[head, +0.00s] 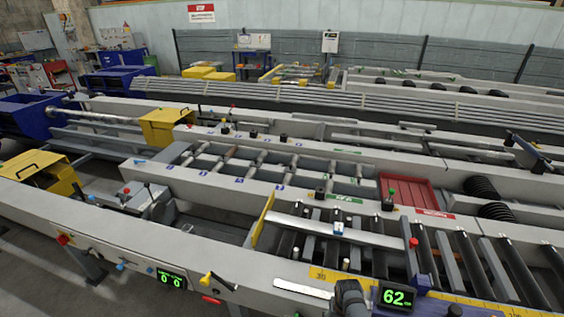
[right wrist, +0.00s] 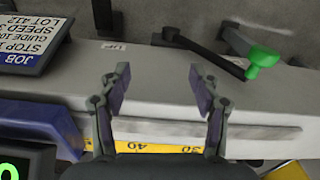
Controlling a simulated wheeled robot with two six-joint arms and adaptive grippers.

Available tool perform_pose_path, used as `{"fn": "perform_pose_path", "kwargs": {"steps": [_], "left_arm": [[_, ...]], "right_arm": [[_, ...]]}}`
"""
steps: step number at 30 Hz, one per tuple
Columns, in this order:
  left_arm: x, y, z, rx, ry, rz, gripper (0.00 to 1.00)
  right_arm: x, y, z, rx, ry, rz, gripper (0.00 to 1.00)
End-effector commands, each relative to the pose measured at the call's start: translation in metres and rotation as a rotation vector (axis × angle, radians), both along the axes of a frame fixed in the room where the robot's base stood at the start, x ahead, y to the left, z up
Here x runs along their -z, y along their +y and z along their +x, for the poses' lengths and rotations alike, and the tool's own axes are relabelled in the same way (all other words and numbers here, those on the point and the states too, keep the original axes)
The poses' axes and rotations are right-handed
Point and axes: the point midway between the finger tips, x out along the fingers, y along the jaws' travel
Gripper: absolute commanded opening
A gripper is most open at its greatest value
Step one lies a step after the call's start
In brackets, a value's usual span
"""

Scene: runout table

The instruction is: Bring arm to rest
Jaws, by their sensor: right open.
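My right gripper shows in the right wrist view (right wrist: 160,88), with its two dark fingers spread wide. It is open and nothing is between the fingers. It faces the pale grey beam (right wrist: 265,115) of the runout table. A dark grey part of my right arm shows at the bottom of the head view, beside the display reading 62 (head: 397,297). The gripper's fingers cannot be made out there. My left arm and gripper are in neither view.
In the right wrist view, a lever with a green knob (right wrist: 264,58) lies beyond the right finger. A dark job plate (right wrist: 32,42) and a blue block (right wrist: 40,122) are at left. A yellow scale (right wrist: 150,148) lies near the gripper. Dark rollers (head: 471,262) fill the table's right side.

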Motion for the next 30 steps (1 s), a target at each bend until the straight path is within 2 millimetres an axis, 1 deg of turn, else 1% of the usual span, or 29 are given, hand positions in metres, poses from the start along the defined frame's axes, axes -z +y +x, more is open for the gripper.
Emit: {"fn": "perform_pose_path", "kwargs": {"steps": [1, 2, 3, 5, 6, 8, 9, 11, 12, 13, 15, 16, 18, 20, 21, 23, 30], "left_arm": [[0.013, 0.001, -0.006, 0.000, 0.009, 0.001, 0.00], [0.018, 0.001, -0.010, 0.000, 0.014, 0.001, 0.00], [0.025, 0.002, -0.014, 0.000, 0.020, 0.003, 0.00], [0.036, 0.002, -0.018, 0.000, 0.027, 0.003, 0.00], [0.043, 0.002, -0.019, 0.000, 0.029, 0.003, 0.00], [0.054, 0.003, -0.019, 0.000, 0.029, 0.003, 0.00], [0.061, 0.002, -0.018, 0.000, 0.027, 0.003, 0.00], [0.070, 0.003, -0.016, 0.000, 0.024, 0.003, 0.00], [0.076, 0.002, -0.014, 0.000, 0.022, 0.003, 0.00], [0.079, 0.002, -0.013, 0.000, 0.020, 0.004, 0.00], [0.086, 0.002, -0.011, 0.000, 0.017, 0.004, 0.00], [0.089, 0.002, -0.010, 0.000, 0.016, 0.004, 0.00], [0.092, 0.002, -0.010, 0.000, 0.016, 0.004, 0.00], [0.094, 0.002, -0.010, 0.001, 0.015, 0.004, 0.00], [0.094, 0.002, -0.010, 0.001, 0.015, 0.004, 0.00], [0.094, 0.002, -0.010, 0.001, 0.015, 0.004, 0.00], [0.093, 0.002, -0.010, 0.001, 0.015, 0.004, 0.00]], "right_arm": [[0.034, -0.006, -0.019, -0.011, 0.009, -0.005, 0.63], [0.052, -0.009, -0.030, -0.019, 0.006, -0.007, 0.63], [0.079, -0.013, -0.048, -0.032, 0.006, -0.008, 0.63], [0.120, -0.022, -0.081, -0.053, 0.002, -0.014, 0.63], [0.147, -0.029, -0.105, -0.068, -0.001, -0.018, 0.63], [0.184, -0.039, -0.143, -0.089, -0.008, -0.024, 0.63], [0.206, -0.046, -0.170, -0.103, -0.012, -0.028, 0.63], [0.236, -0.056, -0.211, -0.126, -0.019, -0.036, 0.63], [0.251, -0.064, -0.237, -0.138, -0.025, -0.043, 0.63], [0.261, -0.068, -0.256, -0.148, -0.028, -0.047, 0.63], [0.278, -0.078, -0.293, -0.166, -0.038, -0.055, 0.63], [0.283, -0.082, -0.306, -0.174, -0.042, -0.060, 0.63], [0.291, -0.089, -0.330, -0.187, -0.049, -0.067, 0.63], [0.294, -0.093, -0.343, -0.194, -0.054, -0.070, 0.63], [0.294, -0.094, -0.348, -0.197, -0.057, -0.072, 0.63], [0.294, -0.095, -0.352, -0.200, -0.059, -0.073, 0.63], [0.293, -0.095, -0.352, -0.200, -0.061, -0.074, 0.63]]}}
